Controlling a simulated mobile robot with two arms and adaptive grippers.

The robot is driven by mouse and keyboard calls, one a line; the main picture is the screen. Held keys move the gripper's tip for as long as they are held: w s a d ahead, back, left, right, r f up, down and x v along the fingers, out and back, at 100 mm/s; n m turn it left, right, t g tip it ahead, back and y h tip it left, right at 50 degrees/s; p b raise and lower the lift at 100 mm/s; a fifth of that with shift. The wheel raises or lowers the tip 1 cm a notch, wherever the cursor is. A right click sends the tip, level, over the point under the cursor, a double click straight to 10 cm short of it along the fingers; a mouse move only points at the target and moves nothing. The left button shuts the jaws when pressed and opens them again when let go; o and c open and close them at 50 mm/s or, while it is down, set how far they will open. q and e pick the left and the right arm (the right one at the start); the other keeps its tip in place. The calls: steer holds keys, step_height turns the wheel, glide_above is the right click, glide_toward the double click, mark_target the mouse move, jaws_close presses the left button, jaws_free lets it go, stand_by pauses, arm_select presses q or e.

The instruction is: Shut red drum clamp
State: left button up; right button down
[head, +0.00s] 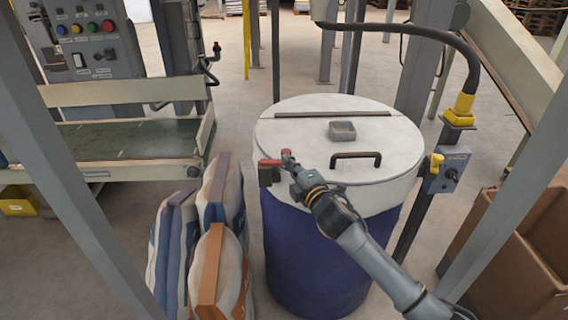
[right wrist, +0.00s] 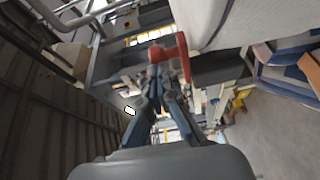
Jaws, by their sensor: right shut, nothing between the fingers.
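The red drum clamp (head: 269,163) sits on the left edge of the drum's white lid, with a dark block below its red handle. The drum (head: 318,245) is blue with a round white lid (head: 300,125). My right gripper (head: 287,155) is shut and empty, with its tips at the right end of the red handle. In the right wrist view the closed fingers (right wrist: 170,78) point at the red clamp (right wrist: 168,50), close to it; I cannot tell whether they touch. My left gripper is not in view.
The lid has a dark handle (head: 355,158) and a small grey tray (head: 342,130). Filled sacks (head: 215,215) stand left of the drum. A control box (head: 447,170) on a post and cardboard boxes (head: 525,235) are to the right. A green-topped bench (head: 115,140) is at left.

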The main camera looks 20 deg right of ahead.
steer(key=shift+w+d+p, duration=0.5)
steer(key=shift+w+d, duration=0.75)
steer(key=shift+w, duration=0.25)
